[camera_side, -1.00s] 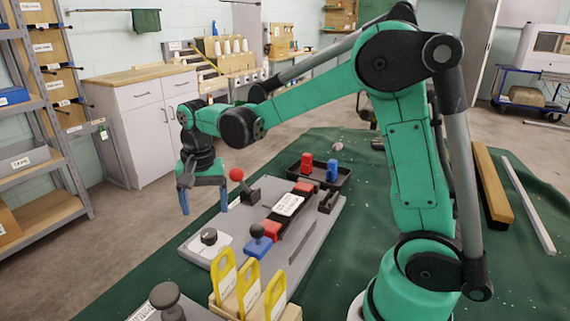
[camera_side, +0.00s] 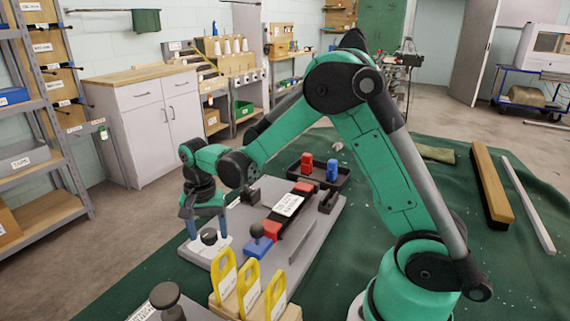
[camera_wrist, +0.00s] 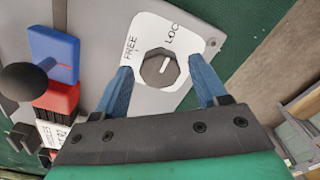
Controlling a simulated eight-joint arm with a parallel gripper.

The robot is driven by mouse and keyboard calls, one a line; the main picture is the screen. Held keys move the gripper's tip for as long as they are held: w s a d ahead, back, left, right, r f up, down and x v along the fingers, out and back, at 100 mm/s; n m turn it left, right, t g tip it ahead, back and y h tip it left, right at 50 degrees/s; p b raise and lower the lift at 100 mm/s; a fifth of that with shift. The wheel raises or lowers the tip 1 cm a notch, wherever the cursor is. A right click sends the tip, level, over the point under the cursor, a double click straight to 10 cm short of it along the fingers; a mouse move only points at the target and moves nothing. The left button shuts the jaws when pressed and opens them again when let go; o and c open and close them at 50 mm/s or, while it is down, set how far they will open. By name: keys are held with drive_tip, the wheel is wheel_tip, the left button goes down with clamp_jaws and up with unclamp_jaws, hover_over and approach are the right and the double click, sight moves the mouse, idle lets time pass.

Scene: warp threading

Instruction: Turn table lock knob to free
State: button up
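The table lock knob (camera_wrist: 159,70) is a dark faceted dial on a white plate (camera_wrist: 146,28) marked FREE and LOC, the rest of the second word being cut off. The knob's white line points toward the upper right, on the LOC side. In the side view the knob (camera_side: 208,236) sits at the near left corner of the grey board. My gripper (camera_wrist: 160,66) is open with its blue fingers apart, one on each side of the knob in the wrist view. In the side view my gripper (camera_side: 207,228) is low over the plate; I cannot tell whether the fingers touch the knob.
A blue block (camera_side: 258,247) with a black ball-topped lever and a red block (camera_side: 271,230) stand right of the knob. Yellow tags (camera_side: 250,285) in a wooden rack stand in front. A black tray (camera_side: 318,177) with red and blue pieces lies behind.

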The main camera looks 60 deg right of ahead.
clamp_jaws()
drive_tip(key=shift+n, duration=0.3)
drive_tip(key=n, duration=0.3)
drive_tip(key=shift+n, duration=0.4)
drive_tip(key=n, duration=0.9)
drive_tip(key=shift+n, duration=2.2)
